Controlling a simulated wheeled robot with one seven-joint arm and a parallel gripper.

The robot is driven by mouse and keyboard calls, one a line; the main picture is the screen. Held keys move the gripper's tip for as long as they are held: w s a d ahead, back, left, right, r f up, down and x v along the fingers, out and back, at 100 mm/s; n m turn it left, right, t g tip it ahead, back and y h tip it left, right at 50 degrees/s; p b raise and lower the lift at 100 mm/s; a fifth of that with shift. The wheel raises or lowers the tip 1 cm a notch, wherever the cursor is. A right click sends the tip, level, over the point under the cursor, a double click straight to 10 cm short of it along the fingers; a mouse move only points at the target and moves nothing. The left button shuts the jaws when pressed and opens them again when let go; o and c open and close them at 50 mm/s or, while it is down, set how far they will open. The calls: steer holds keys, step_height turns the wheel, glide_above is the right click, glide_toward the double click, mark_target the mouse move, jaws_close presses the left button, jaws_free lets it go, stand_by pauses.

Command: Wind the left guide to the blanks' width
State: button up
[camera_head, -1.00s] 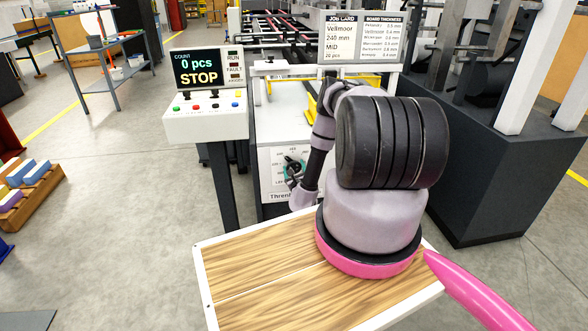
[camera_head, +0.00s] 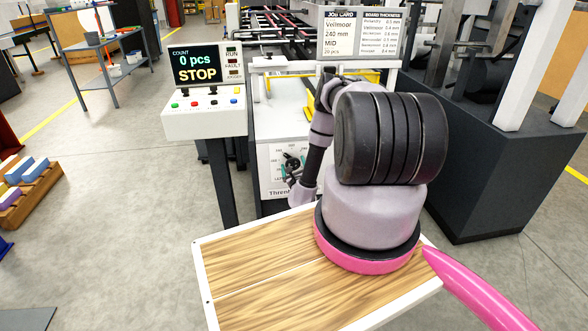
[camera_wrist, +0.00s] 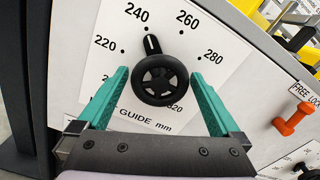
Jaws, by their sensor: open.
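In the wrist view a black handwheel (camera_wrist: 161,79) sits on a white dial plate (camera_wrist: 100,70) marked 220, 240, 260, 280 and more. Its black pointer (camera_wrist: 151,45) points up at the dot beside 240. The plate reads "GUIDE mm"; the word before it is hidden by a finger. My gripper (camera_wrist: 160,74) is open, its teal fingers on either side of the wheel; contact cannot be told. In the head view my gripper (camera_head: 293,170) is at the dial on the machine's front. The job card (camera_head: 338,35) reads Vellmoor, 240 mm, MID, 20 pcs.
An orange lever (camera_wrist: 293,118) labelled FREE and LOCK is right of the wheel, with part of another dial (camera_wrist: 308,168) below. The control panel (camera_head: 205,90) shows 0 pcs and STOP. A dark machine base (camera_head: 500,170) stands right. Grey floor is open at left.

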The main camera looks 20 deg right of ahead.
steer(key=v, duration=1)
steer(key=shift+s, duration=0.35)
steer(key=shift+a, duration=0.1)
